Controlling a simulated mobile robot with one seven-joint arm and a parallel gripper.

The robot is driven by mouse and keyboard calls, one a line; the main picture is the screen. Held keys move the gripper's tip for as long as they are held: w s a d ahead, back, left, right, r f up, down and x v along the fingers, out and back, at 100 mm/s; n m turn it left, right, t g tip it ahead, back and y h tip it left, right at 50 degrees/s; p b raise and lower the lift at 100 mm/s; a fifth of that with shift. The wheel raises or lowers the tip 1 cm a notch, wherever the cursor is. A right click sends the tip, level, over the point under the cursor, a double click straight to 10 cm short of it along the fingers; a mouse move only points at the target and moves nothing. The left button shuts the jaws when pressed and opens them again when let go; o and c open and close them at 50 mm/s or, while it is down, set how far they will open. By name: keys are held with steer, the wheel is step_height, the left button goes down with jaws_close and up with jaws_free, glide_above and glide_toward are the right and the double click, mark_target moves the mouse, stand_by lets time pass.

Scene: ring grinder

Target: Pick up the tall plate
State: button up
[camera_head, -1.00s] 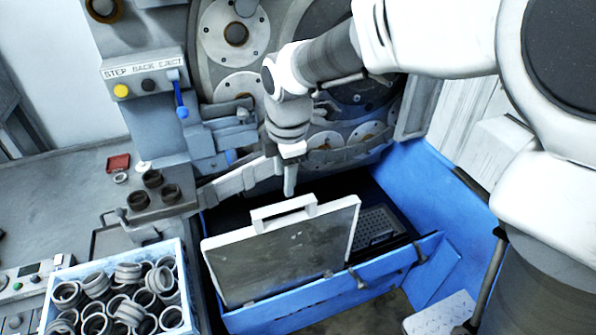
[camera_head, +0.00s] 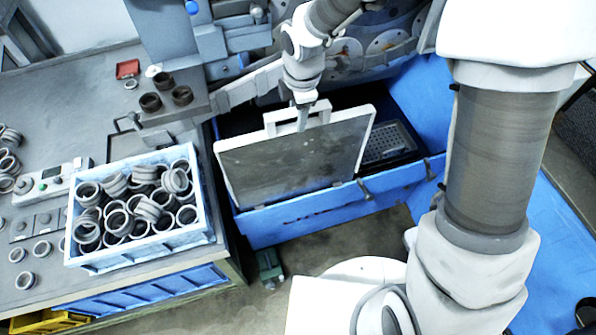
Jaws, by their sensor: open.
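The tall plate (camera_head: 295,160) is a dark grey panel with a white rim and a white handle on its top edge. It stands tilted at the front of the blue machine bin. My gripper (camera_head: 303,120) is right at the handle, pointing down. Its fingers are open, and one finger shows in front of the handle's gap. The other finger is hard to see, so I cannot tell whether the handle lies between them.
A blue crate (camera_head: 77,247) full of metal rings stands on the workbench (camera_head: 75,118) at the left. The grinder's blue bin wall (camera_head: 290,222) runs below the plate. A perforated tray (camera_head: 388,143) lies behind it. Open floor (camera_head: 335,238) shows in front.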

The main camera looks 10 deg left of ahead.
jaws_close()
stand_by(1.4)
steer(key=shift+w+r, duration=0.15)
steer(key=shift+r, duration=0.05)
